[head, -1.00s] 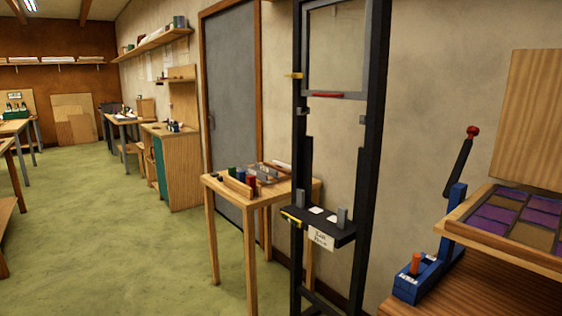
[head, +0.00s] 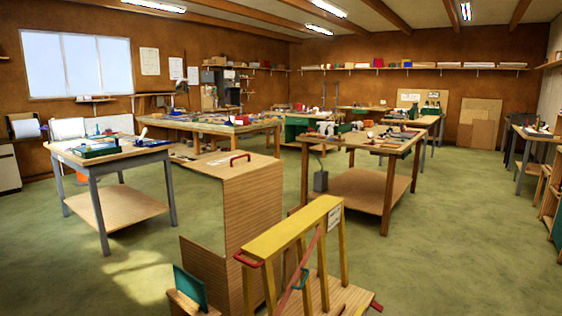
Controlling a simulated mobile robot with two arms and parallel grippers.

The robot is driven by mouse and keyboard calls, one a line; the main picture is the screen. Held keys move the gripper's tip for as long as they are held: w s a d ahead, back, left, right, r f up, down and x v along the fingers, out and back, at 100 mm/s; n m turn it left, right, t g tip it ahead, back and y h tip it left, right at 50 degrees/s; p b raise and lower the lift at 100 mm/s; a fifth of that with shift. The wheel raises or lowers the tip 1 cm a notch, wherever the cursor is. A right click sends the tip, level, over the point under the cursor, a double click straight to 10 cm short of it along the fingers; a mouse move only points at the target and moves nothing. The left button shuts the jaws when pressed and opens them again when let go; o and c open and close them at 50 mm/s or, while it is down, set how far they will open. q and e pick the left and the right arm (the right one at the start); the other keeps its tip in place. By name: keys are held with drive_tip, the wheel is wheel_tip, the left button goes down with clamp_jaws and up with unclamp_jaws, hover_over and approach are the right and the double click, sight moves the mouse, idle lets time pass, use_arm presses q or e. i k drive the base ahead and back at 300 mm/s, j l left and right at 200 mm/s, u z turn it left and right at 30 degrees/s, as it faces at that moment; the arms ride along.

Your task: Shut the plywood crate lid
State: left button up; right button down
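No open crate with a raised lid can be made out in the head view now. A tall wood-grain box (head: 252,215) with a red handle (head: 240,159) on its top stands in the near middle; I cannot tell what it is. Neither of my grippers is in view.
A yellow-topped wooden frame (head: 290,230) stands close in front. A grey-legged table (head: 103,158) is at left, a wooden bench (head: 360,190) at centre right. Green floor (head: 450,240) is open at right.

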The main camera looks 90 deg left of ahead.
sight(253, 184)
drive_tip(key=u, duration=3.1)
drive_tip(key=i+j+u, duration=0.1)
drive_tip(key=i, duration=0.35)
drive_tip(key=i+j+u, duration=0.15)
drive_tip(key=i, duration=0.35)
drive_tip(key=i+j+u, duration=0.1)
drive_tip(key=i, duration=0.35)
drive_tip(key=j, duration=0.1)
